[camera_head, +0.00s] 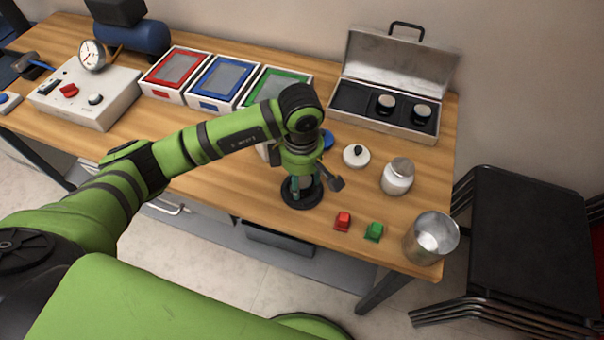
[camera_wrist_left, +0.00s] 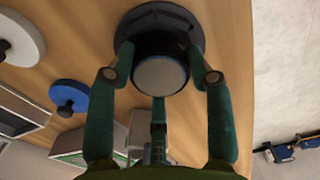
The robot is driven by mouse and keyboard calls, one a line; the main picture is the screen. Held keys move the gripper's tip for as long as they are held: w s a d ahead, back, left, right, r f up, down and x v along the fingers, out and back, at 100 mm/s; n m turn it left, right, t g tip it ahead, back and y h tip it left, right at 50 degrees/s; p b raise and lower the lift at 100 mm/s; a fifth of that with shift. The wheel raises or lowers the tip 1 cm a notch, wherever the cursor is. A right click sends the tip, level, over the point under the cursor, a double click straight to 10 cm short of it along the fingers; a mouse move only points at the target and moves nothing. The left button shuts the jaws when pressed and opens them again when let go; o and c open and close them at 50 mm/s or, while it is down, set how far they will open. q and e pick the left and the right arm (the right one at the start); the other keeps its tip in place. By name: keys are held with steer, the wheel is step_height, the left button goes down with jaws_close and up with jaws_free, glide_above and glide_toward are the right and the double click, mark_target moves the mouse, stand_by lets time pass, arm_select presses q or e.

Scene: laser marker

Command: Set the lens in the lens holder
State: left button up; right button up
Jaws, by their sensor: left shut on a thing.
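The lens (camera_wrist_left: 160,75), a dark cylinder with a silver-grey round face, is between the fingers of my left gripper (camera_wrist_left: 160,68). The lens holder (camera_wrist_left: 192,22), a black round base, is right behind the lens in the left wrist view. In the head view the lens holder (camera_head: 298,201) stands near the table's front edge, and my left gripper (camera_head: 301,186) points down over it, shut on the lens. The lens is mostly hidden there by the fingers. I cannot tell whether it is seated or just above the holder. My right gripper is not in view.
An open silver case (camera_head: 391,127) with two lenses stands at the back right. A white lid (camera_head: 357,155), a jar (camera_head: 398,177), a metal cup (camera_head: 431,238), and red (camera_head: 343,221) and green (camera_head: 374,231) pieces lie right of the holder. Coloured boxes (camera_head: 222,82) stand behind the arm.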

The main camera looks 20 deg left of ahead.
mark_target(302, 180)
arm_select(q)
steer(key=shift+f, duration=0.15)
steer(key=shift+f+b, duration=0.2)
steer(key=shift+b, duration=0.15)
steer(key=o, duration=1.3)
steer(key=shift+r, duration=0.1)
steer(key=shift+r+p, duration=0.3)
steer(key=shift+p, duration=0.1)
step_height(302, 180, up, 12)
steer(key=b, duration=0.3)
steer(key=shift+f+b, duration=0.15)
steer(key=shift+b, duration=0.15)
